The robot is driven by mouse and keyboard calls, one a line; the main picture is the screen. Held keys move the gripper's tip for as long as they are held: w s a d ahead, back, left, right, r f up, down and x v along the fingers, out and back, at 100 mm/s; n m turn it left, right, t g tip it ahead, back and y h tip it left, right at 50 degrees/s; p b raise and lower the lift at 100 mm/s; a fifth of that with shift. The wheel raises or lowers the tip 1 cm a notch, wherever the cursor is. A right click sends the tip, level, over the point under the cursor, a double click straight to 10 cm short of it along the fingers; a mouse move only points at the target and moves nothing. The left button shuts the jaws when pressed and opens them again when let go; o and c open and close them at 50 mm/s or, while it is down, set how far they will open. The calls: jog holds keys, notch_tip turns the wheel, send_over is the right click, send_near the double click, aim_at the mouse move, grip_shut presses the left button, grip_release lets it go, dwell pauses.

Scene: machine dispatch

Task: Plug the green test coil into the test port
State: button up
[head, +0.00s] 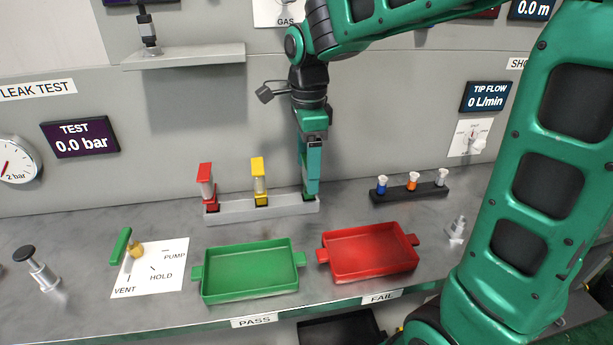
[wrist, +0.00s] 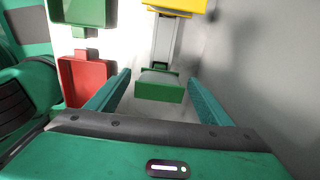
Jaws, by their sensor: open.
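The green test coil (wrist: 160,88) shows in the wrist view as a green block at the end of the grey rack. My gripper (wrist: 158,95) is open, with one teal finger on each side of the green block. No grip on it shows. In the head view my gripper (head: 310,190) points down at the right end of the rack (head: 240,213) and largely hides the green coil. A metal fitting with a black cap (head: 38,268) stands at the left, and a smaller metal fitting (head: 457,230) at the right. I cannot tell which is the test port.
A red coil (head: 206,182) and a yellow coil (head: 259,182) stand upright in the rack. A green tray (head: 250,290) and a red tray (head: 370,270) lie in front. A black holder (head: 405,193) with small coloured tips is right. A valve with a green lever (head: 120,246) stands left.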

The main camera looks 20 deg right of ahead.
jog(key=shift+d+f, duration=0.1)
jog(key=shift+f, duration=1.3)
jog(key=shift+c, duration=0.5)
jog(key=c, duration=1)
jog(key=shift+r, duration=0.15)
